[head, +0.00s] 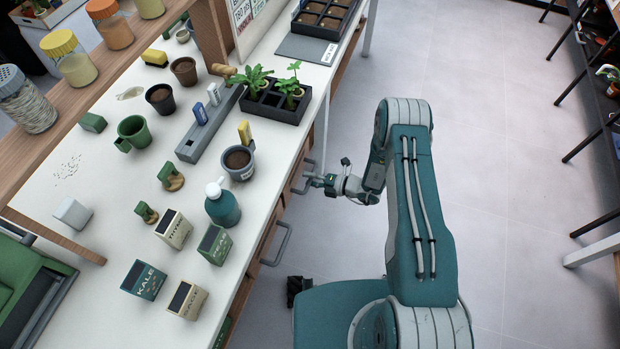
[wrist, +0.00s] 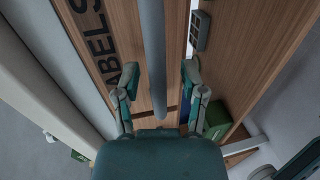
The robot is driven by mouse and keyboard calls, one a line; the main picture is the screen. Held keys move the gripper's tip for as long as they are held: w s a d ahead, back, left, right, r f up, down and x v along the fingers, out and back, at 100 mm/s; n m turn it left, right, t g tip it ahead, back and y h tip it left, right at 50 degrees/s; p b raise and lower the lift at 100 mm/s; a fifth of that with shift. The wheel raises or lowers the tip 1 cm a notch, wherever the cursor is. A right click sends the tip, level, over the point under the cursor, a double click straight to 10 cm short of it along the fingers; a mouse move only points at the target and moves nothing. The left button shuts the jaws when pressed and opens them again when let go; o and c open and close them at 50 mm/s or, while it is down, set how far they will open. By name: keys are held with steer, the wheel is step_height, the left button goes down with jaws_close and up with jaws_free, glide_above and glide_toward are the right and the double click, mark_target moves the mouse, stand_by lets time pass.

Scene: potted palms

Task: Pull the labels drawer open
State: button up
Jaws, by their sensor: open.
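The labels drawer (wrist: 98,42) shows in the wrist view as a wooden front with large dark letters, partly cut off by the frame edge. Its grey bar handle (wrist: 152,50) runs down the middle of that view. My gripper (wrist: 160,74) is open, with one finger on each side of the handle. I cannot tell whether the fingers touch it. In the head view my gripper (head: 318,181) is beside a grey handle (head: 301,176) on the bench's right side. The drawer front is mostly hidden there, and how far it stands out is unclear.
Another drawer handle (head: 277,246) is nearer along the bench front. The white bench top (head: 110,185) carries pots, seed boxes, a teal bottle (head: 222,205) and a black plant tray (head: 275,102). A green box (wrist: 216,116) shows beside the gripper. The floor (head: 480,110) to the right is clear.

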jaws_close()
steer(key=shift+d, duration=0.15)
steer(key=f+v, duration=0.2)
steer(key=v, duration=0.8)
steer(key=f+v, duration=0.2)
steer(key=v, duration=0.8)
steer(key=shift+s+d+f, duration=0.2)
steer(key=shift+s+d, duration=0.1)
steer(key=shift+d, duration=0.4)
jaws_free()
